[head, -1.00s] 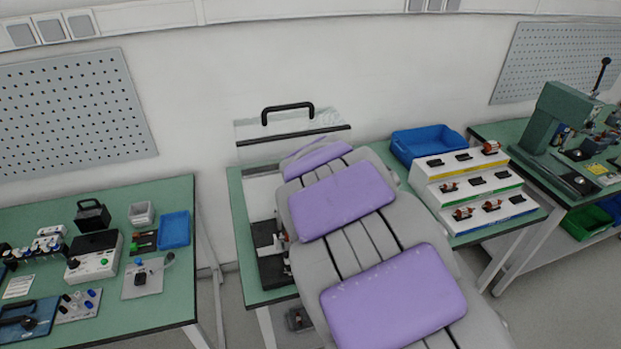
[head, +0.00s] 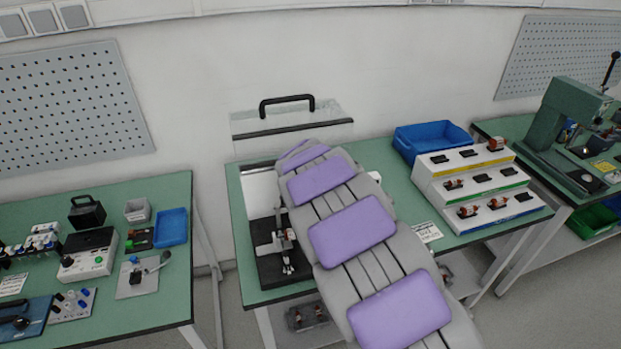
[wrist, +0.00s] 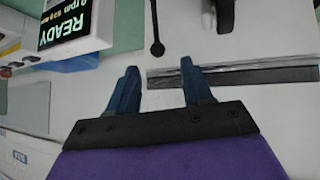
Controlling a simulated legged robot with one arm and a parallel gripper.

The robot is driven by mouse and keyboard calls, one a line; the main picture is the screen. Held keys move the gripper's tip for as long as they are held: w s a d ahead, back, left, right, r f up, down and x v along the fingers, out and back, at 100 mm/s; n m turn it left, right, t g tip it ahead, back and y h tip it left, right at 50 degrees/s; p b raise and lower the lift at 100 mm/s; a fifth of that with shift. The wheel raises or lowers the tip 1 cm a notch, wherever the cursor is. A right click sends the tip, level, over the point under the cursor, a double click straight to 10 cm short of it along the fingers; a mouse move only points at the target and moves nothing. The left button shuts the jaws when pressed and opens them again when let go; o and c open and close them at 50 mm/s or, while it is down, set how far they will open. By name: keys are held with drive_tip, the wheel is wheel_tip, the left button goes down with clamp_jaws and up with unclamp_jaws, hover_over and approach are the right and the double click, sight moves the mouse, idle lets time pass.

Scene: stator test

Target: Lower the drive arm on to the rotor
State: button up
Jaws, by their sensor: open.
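A black base (head: 262,271) with a pale metal fixture (head: 277,240) stands on the middle bench, left of my arm. I cannot tell the drive arm or the rotor apart on it in the head view. In the wrist view, a thin black rod with a round end (wrist: 157,48) lies beyond my gripper (wrist: 159,68). The gripper's two blue fingers are apart with nothing between them. The rod's end appears in line with the gap. A display box (wrist: 68,28) reading READY is at the upper left. My arm hides the gripper in the head view.
A clear guard with a black handle (head: 287,103) stands at the back of the middle bench. A white stepped rack (head: 440,195) holds several copper-wound parts, beside a blue bin (head: 430,139). The left bench (head: 75,200) carries boxes and small tools. A green press (head: 568,110) stands at right.

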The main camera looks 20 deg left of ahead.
drive_tip(key=shift+b+x, duration=0.7)
drive_tip(key=shift+x, duration=2.8)
drive_tip(key=shift+w+d+r, duration=0.1)
drive_tip(key=shift+d, duration=0.05)
clamp_jaws()
